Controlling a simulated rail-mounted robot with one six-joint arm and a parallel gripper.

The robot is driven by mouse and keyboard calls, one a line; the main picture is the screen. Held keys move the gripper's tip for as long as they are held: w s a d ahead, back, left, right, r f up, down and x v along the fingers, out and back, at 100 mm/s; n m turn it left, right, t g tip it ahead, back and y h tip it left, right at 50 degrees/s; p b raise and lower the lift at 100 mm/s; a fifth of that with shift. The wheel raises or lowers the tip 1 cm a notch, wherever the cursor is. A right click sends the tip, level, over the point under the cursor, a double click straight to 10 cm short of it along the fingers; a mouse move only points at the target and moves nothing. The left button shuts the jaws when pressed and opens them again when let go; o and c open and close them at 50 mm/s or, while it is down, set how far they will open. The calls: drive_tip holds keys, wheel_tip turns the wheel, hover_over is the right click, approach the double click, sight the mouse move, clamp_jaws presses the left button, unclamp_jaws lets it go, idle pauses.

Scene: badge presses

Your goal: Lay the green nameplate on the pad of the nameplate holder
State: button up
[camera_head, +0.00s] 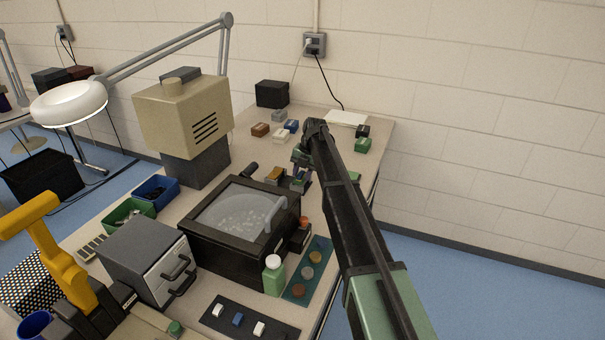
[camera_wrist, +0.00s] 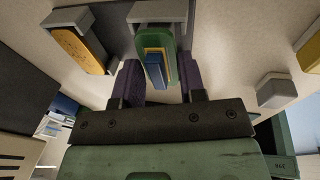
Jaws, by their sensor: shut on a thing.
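In the wrist view, the green nameplate (camera_wrist: 142,66), with a yellow and blue mark on it, sits between the two dark purple fingers of my gripper (camera_wrist: 158,82). My gripper is shut on it. A grey holder part (camera_wrist: 160,10) lies just beyond the nameplate's far end; whether they touch I cannot tell. A second grey holder with a yellow-orange plate (camera_wrist: 84,46) is at the upper left, on a dark base (camera_wrist: 110,18). In the head view, my gripper (camera_head: 301,181) is low over the bench behind the dark glass-topped box, and the nameplate is too small to make out.
The glass-topped box (camera_head: 238,218) stands close in front of my gripper. A gold-brown piece (camera_head: 273,175) is just left of it. Several small blocks, among them a white one (camera_head: 281,136), lie farther back. A green bottle (camera_head: 273,277) stands at the front.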

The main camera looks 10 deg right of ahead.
drive_tip(key=shift+f+b, duration=0.35)
drive_tip(key=shift+f, duration=0.05)
drive_tip(key=o, duration=1.1)
drive_tip(key=shift+c, duration=0.2)
